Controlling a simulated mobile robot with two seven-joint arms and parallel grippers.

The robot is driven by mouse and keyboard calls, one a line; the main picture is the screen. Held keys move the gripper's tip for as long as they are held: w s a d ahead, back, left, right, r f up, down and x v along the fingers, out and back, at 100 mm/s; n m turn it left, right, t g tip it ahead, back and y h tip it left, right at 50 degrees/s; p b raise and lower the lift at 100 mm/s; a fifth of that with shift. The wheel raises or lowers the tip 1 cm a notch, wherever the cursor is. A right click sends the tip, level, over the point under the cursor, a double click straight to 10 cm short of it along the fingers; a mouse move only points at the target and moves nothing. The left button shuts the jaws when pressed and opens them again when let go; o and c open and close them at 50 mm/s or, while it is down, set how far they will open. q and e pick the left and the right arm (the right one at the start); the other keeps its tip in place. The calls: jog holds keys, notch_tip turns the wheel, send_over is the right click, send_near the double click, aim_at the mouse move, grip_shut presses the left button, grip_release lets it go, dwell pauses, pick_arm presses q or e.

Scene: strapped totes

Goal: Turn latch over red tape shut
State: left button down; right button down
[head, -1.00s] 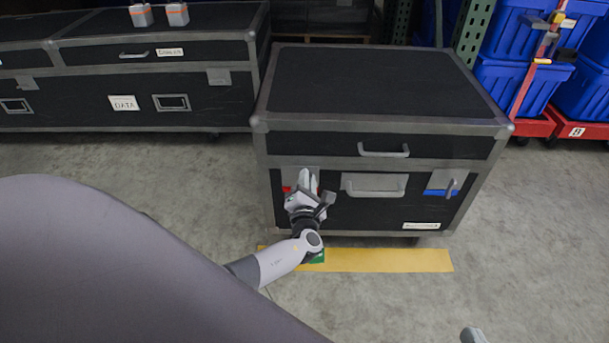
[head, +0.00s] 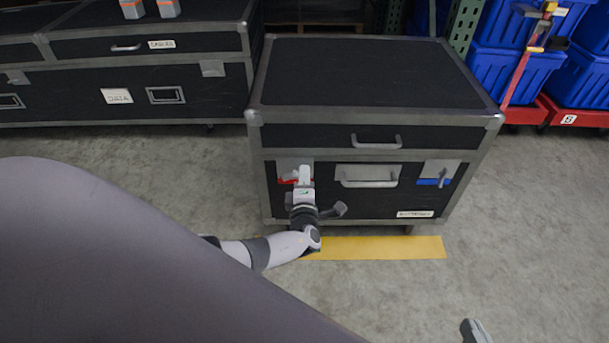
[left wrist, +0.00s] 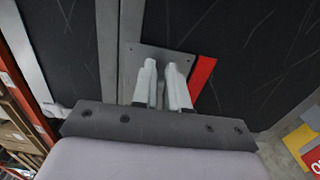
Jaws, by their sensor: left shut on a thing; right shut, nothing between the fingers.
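The black case (head: 365,75) with grey metal edges stands ahead. On its front left is a grey latch plate (head: 284,163) over a strip of red tape (head: 287,181). My left gripper (head: 305,172) is at this latch, its fingers shut on the latch handle, which they mostly hide in the head view. In the left wrist view the fingers (left wrist: 165,80) lie in front of the latch plate (left wrist: 176,55), with the red tape (left wrist: 203,74) just right of them. My right gripper (head: 474,332) shows only partly at the bottom edge, shut and empty, away from the case.
A second latch (head: 441,172) over blue tape (head: 430,182) is on the case's right front, with a drop handle (head: 368,182) between. Yellow floor tape (head: 385,247) runs before the case. Another long case (head: 150,75) stands left; blue totes (head: 512,75) are at right.

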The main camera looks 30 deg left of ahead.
jog(key=shift+d+f, duration=0.1)
dwell(0.3)
pick_arm(q)
jog(key=c, duration=1.2)
grip_release()
jog(key=shift+c, duration=0.2)
